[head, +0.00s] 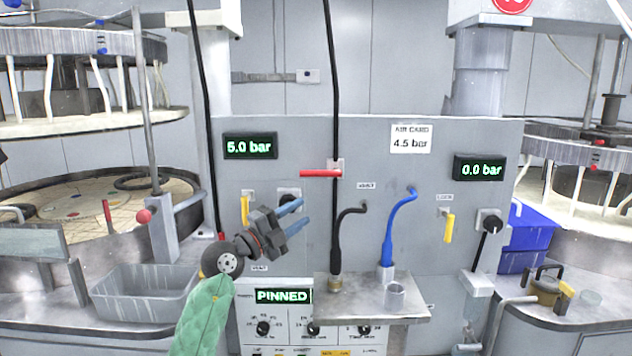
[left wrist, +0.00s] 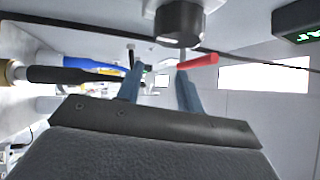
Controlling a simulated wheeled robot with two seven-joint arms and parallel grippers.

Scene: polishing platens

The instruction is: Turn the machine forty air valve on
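On the grey panel (head: 370,140), a red lever (head: 320,173) lies horizontal across the black vertical line, left of the air card (head: 411,139). The red lever also shows in the left wrist view (left wrist: 199,61), beyond the fingers. No label reading forty is legible, so I cannot tell which valve bears that number. My left gripper (head: 304,213) is open and empty, below and left of the red lever and apart from it. Its blue fingers stand spread in the left wrist view (left wrist: 158,85). The gripper partly covers a dark knob (head: 289,193). My right gripper is out of view.
The left display (head: 250,146) reads 5.0 bar; the right one (head: 480,168) reads 0.0 bar. Yellow levers (head: 449,228) hang on both sides. A black hose (head: 337,240) and blue hose (head: 388,235) rise from a metal shelf (head: 350,300) below. A grey bin (head: 145,295) stands left.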

